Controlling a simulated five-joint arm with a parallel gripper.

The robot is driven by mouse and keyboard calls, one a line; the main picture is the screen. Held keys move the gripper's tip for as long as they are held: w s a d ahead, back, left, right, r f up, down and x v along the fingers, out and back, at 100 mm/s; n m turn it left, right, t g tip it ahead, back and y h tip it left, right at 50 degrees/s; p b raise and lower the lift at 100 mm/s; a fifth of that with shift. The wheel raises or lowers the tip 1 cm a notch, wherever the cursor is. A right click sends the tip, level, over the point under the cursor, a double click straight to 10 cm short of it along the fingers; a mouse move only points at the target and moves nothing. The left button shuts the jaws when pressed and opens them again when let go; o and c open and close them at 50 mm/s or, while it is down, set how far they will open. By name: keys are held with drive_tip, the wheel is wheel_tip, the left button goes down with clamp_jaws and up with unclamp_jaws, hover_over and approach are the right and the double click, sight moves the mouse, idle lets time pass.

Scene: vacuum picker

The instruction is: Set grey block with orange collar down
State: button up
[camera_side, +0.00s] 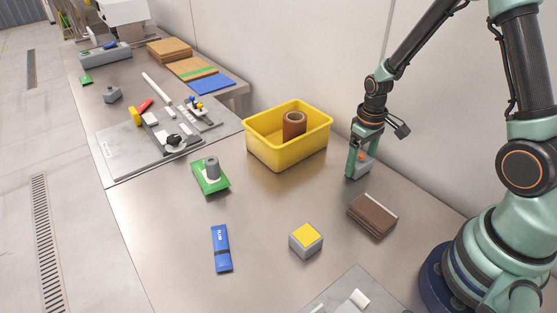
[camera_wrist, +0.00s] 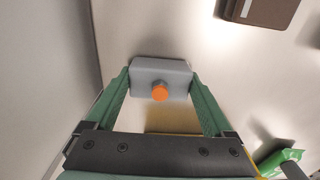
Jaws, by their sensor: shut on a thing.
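The grey block with the orange collar (camera_wrist: 145,72) is between the two green fingers of my gripper (camera_wrist: 160,85) in the wrist view. Its orange part (camera_wrist: 160,91) faces the camera. In the side view my gripper (camera_side: 360,165) points down to the right of the yellow bin, shut on the block (camera_side: 365,165), which is partly hidden by the fingers. The block is low over the metal table (camera_side: 270,205); I cannot tell whether it touches the surface.
The yellow bin (camera_side: 284,155) holds a brown roll (camera_side: 294,125) and stands left of my gripper. A brown block (camera_side: 373,215) lies in front. A grey block with a yellow top (camera_side: 306,241), a blue packet (camera_side: 221,249) and a green item (camera_side: 211,180) stand farther left. The wall is close behind.

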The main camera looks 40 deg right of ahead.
sight(362, 157)
drive_tip(key=shift+f, duration=0.15)
drive_tip(key=o, duration=1.2)
drive_tip(key=shift+c, duration=0.2)
wheel_tip(362, 157, up, 12)
drive_tip(key=s+a+r+t, duration=0.5)
drive_tip(key=a+r, duration=0.4)
drive_tip(key=r, duration=0.3)
drive_tip(key=shift+s+a+r+t, duration=0.2)
drive_tip(key=shift+s+a+t, duration=0.1)
drive_tip(key=shift+s, duration=0.45)
